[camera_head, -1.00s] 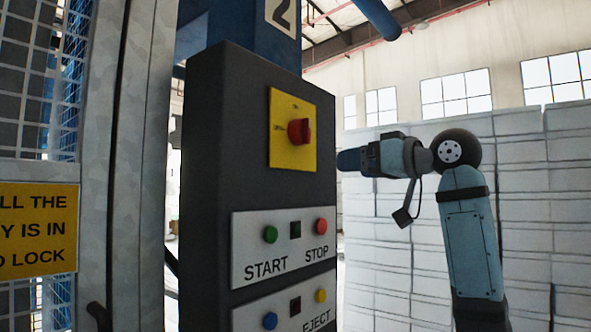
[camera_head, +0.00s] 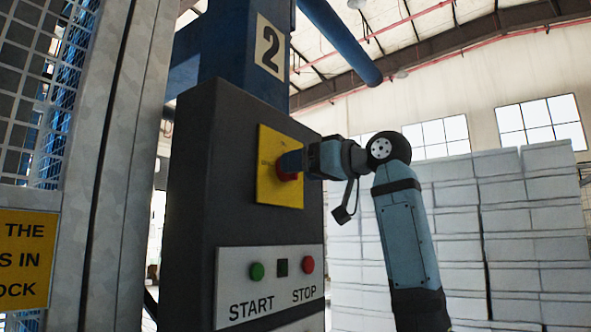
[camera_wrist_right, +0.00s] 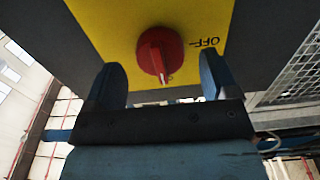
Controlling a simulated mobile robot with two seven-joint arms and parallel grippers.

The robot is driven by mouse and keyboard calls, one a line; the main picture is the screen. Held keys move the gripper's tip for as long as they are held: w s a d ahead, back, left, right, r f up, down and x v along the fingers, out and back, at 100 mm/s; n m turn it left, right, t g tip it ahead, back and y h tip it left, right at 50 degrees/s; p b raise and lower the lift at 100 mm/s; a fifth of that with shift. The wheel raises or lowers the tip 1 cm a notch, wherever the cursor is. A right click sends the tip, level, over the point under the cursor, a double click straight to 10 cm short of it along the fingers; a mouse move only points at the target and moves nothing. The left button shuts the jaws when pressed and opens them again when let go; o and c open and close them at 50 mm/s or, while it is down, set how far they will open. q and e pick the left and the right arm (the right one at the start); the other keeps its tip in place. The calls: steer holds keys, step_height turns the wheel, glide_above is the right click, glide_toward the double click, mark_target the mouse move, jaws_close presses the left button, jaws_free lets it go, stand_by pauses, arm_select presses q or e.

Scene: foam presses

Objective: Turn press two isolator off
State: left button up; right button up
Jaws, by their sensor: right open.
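The press two isolator is a red rotary knob (camera_head: 287,172) on a yellow plate (camera_head: 279,194), high on a dark control box under a "2" sign (camera_head: 270,47). In the head view my right gripper (camera_head: 290,161) covers part of the knob. In the right wrist view the red knob (camera_wrist_right: 160,54) lies ahead of and between the two open blue fingers (camera_wrist_right: 160,82), with clear gaps on both sides. The plate's "OFF" mark (camera_wrist_right: 205,42) shows right of the knob, and the knob's white pointer does not point at it. My left gripper is out of view.
Below the isolator, a white panel (camera_head: 270,262) carries a green START button (camera_head: 257,271) and a red STOP button (camera_head: 308,265). A mesh guard with a yellow sign (camera_head: 24,258) stands at left. Stacked white blocks (camera_head: 500,220) fill the right background.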

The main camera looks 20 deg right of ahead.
steer(key=shift+x, duration=1.05)
steer(key=c, duration=0.9)
